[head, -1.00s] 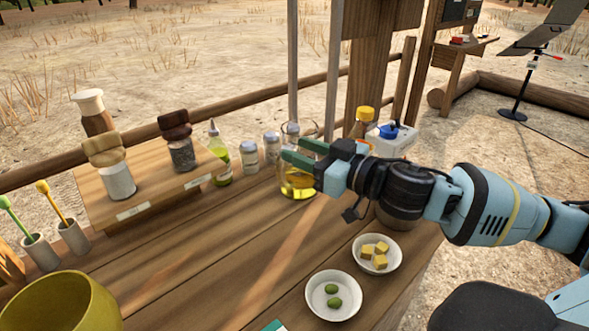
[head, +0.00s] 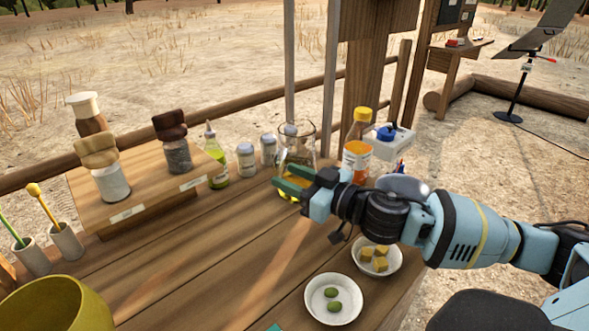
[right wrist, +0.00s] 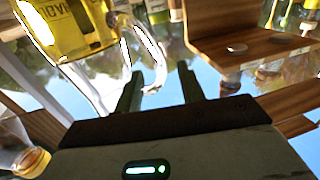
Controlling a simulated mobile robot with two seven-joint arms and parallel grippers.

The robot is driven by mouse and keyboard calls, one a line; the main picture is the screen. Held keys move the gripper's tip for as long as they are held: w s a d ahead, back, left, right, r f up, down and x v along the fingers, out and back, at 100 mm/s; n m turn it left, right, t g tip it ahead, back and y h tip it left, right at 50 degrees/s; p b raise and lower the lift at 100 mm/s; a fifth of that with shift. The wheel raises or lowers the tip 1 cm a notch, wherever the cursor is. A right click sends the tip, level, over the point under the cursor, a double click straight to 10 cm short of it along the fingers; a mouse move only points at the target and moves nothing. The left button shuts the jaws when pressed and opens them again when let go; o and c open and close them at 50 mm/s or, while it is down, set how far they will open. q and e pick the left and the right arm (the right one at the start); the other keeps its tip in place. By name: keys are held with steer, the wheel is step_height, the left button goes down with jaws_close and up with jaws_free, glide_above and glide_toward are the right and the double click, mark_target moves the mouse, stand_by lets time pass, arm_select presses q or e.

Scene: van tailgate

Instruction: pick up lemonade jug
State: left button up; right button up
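The lemonade jug (head: 298,147) is clear glass with yellow liquid low inside. It stands upright toward the back of the wooden table. My right gripper (head: 287,184) is in front of its lower part in the head view and hides some of it. In the right wrist view the jug (right wrist: 70,35) is at upper left, with part of a dark-lettered label and its glass handle (right wrist: 157,60). My left gripper is out of view.
An orange-labelled bottle (head: 357,150) and a blue-capped white container (head: 392,140) stand right of the jug. Jars (head: 246,160) and a green bottle (head: 216,162) stand left. Bowls of yellow cubes (head: 394,262) and green fruit (head: 333,312) are in front. The middle tabletop is clear.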

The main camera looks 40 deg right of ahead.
mark_target(277, 167)
steer(key=p+x, duration=0.1)
steer(key=x, duration=0.3)
steer(key=shift+r, duration=0.15)
steer(key=shift+x, duration=0.75)
jaws_close()
stand_by(0.8)
steer(key=shift+w+d+r, duration=0.1)
steer(key=shift+r, duration=0.05)
